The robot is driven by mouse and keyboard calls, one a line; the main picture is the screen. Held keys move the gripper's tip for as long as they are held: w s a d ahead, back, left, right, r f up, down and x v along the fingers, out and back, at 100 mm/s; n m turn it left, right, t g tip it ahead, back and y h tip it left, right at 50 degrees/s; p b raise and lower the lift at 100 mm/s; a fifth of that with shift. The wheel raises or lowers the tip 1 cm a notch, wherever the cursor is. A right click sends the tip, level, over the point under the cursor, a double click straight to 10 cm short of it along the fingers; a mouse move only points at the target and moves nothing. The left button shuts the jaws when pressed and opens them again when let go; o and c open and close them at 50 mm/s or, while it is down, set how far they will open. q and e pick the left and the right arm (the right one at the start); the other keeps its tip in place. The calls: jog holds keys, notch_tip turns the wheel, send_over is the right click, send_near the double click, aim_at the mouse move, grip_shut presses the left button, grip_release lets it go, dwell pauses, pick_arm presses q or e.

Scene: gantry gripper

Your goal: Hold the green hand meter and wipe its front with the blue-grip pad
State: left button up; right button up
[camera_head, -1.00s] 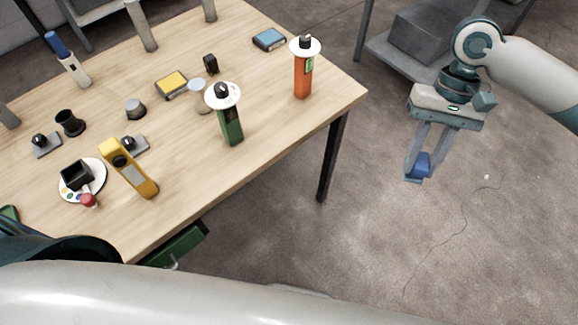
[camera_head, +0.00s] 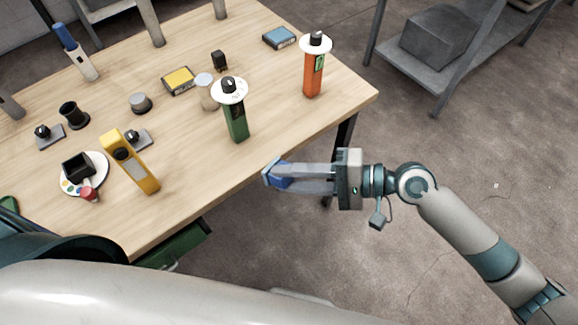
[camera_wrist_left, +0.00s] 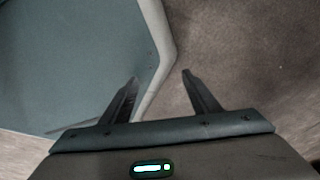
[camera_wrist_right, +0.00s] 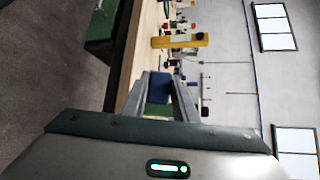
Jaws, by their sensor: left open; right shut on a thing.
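The green hand meter (camera_head: 237,124) stands upright on the wooden table near its front edge, with a white disc and black knob at its top. My right gripper (camera_head: 276,174) is at the table's front edge, to the right of and nearer than the green meter, apart from it. It is shut on the blue-grip pad (camera_head: 282,180); the blue grip also shows between the fingers in the right wrist view (camera_wrist_right: 159,88). The pad's wiping face is hard to make out. My left gripper (camera_wrist_left: 158,85) is open and empty in the left wrist view; the head view does not show its fingers.
A yellow meter (camera_head: 131,163) and an orange meter (camera_head: 313,76) stand on either side of the green one. Behind are a yellow box (camera_head: 178,81), a blue box (camera_head: 279,37) and small knobs. A white plate (camera_head: 98,163) holds small parts. Grey shelving (camera_head: 440,75) stands right.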

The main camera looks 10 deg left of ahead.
aim_at(275, 158)
jog(key=t+y, duration=0.1)
jog(key=a+r+m+t+y, duration=0.1)
jog(key=t, duration=0.1)
jog(key=shift+w, duration=0.15)
pick_arm(q)
jog(key=shift+w+d+f+t+b, duration=0.15)
jog(key=shift+w+d+t+b, duration=0.2)
jog(key=shift+w, duration=0.45)
pick_arm(e)
jog(key=shift+w+d+r+m+t+y, duration=0.15)
jog(key=shift+w+r+m+t, duration=0.2)
jog(key=shift+t, duration=0.45)
jog(key=shift+w+d+r+m+t+y, duration=0.1)
jog(key=shift+w+r+m+t+y, duration=0.1)
jog(key=shift+m+t, duration=0.45)
jog(key=shift+a, duration=0.1)
jog(key=shift+w+a, duration=0.5)
jog(key=shift+a, duration=0.1)
jog(key=shift+w+a+p, duration=0.3)
jog(key=shift+w+a, duration=0.55)
jog(key=shift+a, duration=0.25)
pick_arm(q)
jog(key=s, duration=0.1)
jog(key=s+a+g, duration=0.1)
jog(key=shift+s+f, duration=0.1)
jog(key=shift+s, duration=0.2)
pick_arm(e)
jog(key=shift+w+a, duration=0.15)
